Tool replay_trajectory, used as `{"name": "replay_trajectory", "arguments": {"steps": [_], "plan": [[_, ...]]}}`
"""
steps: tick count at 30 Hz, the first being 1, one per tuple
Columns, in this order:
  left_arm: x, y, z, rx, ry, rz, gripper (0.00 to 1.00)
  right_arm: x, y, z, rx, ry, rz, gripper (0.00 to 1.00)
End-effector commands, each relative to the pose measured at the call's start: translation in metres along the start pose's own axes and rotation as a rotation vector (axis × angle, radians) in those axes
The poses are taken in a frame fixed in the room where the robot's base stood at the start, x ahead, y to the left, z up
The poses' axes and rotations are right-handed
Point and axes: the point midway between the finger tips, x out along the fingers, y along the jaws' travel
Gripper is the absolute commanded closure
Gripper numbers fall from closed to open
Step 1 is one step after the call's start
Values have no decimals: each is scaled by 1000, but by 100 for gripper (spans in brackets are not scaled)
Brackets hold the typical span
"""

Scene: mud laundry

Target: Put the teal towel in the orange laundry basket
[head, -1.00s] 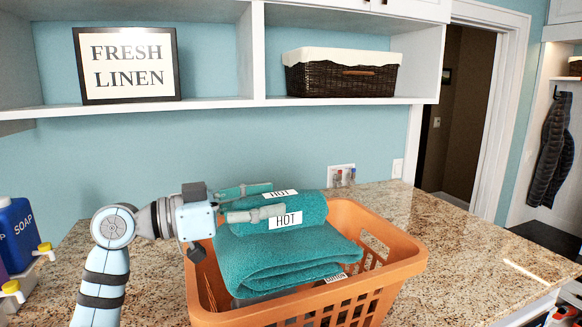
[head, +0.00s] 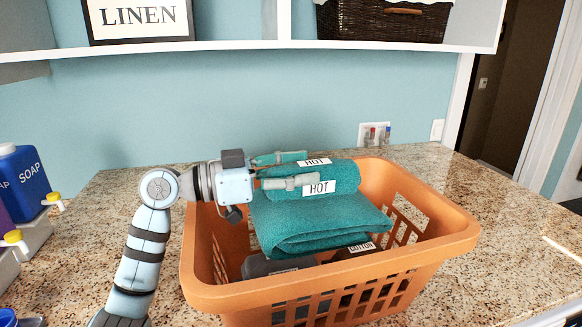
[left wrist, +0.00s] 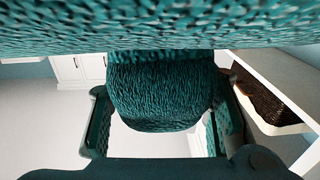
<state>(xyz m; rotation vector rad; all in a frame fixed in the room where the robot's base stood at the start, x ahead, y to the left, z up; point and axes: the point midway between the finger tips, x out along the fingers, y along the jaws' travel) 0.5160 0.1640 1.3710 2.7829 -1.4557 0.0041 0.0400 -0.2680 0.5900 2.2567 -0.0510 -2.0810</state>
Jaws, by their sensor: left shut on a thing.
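The teal towel (head: 335,222) is a thick bundle, rolled at the top with a folded part hanging below. White HOT labels show at its upper part. It is inside the opening of the orange laundry basket (head: 450,228), with its top above the rim. My left gripper (head: 311,169) comes in from the left and is shut on the rolled upper part. In the left wrist view the towel (left wrist: 155,90) fills the space between the fingers and covers the top of the picture. I cannot tell whether its underside touches the things below. My right gripper is not in view.
Dark items, one with a COTTON label (head: 360,248), lie in the basket under the towel. A shelf (head: 250,48) runs above the granite counter (head: 500,215). The counter is clear right of the basket.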

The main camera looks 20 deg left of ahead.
Motion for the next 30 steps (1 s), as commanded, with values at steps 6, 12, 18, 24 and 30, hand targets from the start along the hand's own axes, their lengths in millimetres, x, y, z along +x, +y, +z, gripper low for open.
{"name": "replay_trajectory", "arguments": {"steps": [6, 12, 18, 24, 30], "plan": [[-1, 1, -3, 1, 1, -1, 53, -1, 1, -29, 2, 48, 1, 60], [1, 1, -3, 1, 0, 2, 31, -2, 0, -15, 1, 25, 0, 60], [0, 1, -2, 0, -2, 1, 31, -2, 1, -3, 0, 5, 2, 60], [-2, 2, -25, 5, 2, -1, 31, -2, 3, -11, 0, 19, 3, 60], [-3, 6, -77, 8, 6, 3, 31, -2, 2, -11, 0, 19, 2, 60]]}}
